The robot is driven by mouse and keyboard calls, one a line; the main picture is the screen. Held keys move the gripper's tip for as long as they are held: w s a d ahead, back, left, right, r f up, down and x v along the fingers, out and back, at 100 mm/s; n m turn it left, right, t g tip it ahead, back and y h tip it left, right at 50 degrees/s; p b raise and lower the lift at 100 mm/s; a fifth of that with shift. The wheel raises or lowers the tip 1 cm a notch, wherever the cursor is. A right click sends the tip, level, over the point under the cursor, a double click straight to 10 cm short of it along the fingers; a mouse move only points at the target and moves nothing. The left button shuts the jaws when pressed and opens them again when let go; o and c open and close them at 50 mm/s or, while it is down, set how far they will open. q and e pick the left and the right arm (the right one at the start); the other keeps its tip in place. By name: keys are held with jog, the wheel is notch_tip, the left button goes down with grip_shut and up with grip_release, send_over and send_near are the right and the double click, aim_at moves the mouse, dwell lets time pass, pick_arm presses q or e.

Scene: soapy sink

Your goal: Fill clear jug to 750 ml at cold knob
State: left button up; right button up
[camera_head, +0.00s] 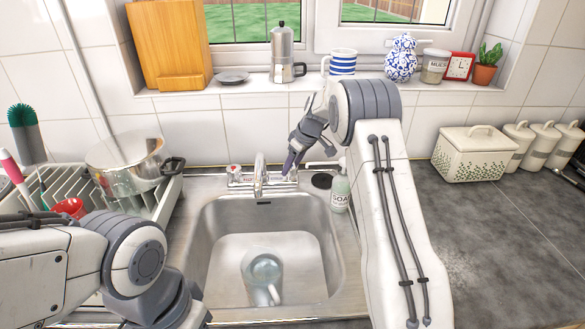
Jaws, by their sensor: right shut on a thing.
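The clear jug (264,272) stands in the bottom of the steel sink, a little in front of the tap (259,178), its handle toward the front. Any water level or marks on it are too small to read. My right gripper (289,168) is shut on the right-hand tap knob, behind the sink; the gripper hides most of that knob. The left-hand tap knob (234,171) shows a red mark. My left arm comes in at the lower left, and its gripper is out of the picture.
A dish rack (158,205) with a steel pot (125,160) is left of the sink (205,230). A cream bread bin (470,155) stands at the right; the dark worktop before it is clear.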

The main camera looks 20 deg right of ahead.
jog(key=shift+w+r+m, duration=0.1)
jog(key=shift+m, duration=0.4)
jog(key=o, duration=1.4)
jog(key=shift+c, duration=0.2)
jog(key=b+v, duration=0.1)
jog(key=v, duration=0.9)
jog(key=shift+s+r+b, duration=0.15)
jog(key=shift+s+b, duration=0.15)
jog(key=shift+b, duration=0.1)
jog(key=shift+a, duration=0.1)
